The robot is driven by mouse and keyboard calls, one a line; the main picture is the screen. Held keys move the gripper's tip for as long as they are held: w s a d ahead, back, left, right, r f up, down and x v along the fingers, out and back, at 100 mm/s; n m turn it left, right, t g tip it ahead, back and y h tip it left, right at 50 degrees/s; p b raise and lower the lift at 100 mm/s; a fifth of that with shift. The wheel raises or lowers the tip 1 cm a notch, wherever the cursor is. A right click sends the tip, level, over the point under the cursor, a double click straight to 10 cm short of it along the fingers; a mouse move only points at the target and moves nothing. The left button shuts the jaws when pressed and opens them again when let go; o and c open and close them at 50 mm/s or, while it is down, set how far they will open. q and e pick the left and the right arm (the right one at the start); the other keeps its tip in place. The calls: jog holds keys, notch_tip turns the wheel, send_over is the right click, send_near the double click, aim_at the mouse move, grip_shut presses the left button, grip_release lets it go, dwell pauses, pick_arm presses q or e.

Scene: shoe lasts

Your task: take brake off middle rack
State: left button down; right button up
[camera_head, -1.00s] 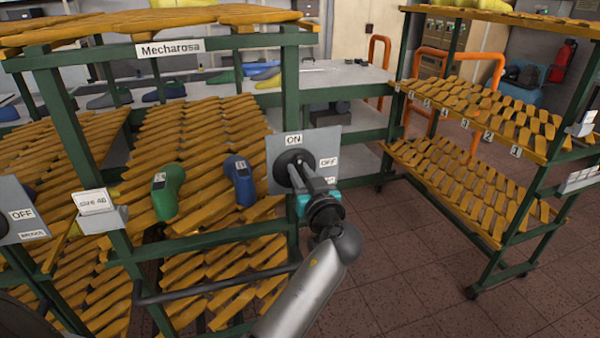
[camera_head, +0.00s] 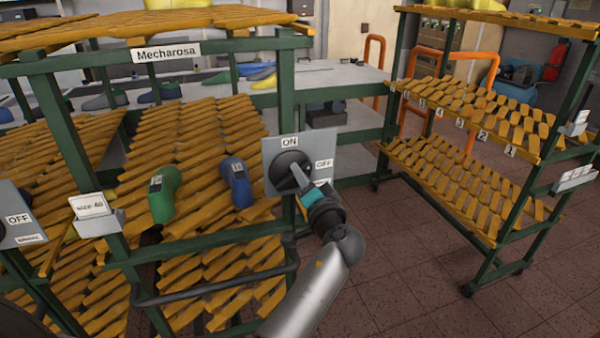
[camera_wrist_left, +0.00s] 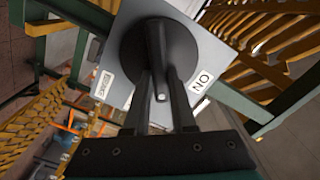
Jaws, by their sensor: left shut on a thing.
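The brake switch is a grey plate (camera_head: 272,182) on the right front post of the rack marked Mecharosa. It has a round black knob (camera_head: 292,168), an ON label above and an OFF label (camera_head: 324,164) to the right. My left gripper (camera_head: 304,188) reaches it from the lower right and is shut on the knob's handle. In the left wrist view the bar handle (camera_wrist_left: 157,60) runs down between the two dark fingers (camera_wrist_left: 162,105). The ON and BRAKE labels lie on either side; OFF is hidden there. My right gripper is out of view.
A second OFF brake plate (camera_head: 20,222) is at the left edge. A dark push bar (camera_head: 215,290) runs low across the rack. A green last (camera_head: 162,197) and a blue last (camera_head: 237,182) stand on its slats. Another rack (camera_head: 470,185) stands right, with open floor between.

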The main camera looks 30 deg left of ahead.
pick_arm(q)
jog(key=shift+w+d+f+m+p, duration=0.15)
jog(key=shift+m+p, duration=0.5)
jog(key=shift+m, duration=1.1)
jog(key=shift+s+a+f+m+p, duration=0.15)
jog(key=shift+m+p, duration=0.45)
jog(key=shift+m, duration=1.15)
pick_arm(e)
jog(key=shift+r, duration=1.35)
pick_arm(q)
jog(key=shift+w+d, duration=0.1)
jog(key=c, duration=0.7)
grip_release()
jog(key=shift+f, duration=0.1)
jog(key=shift+c, duration=0.2)
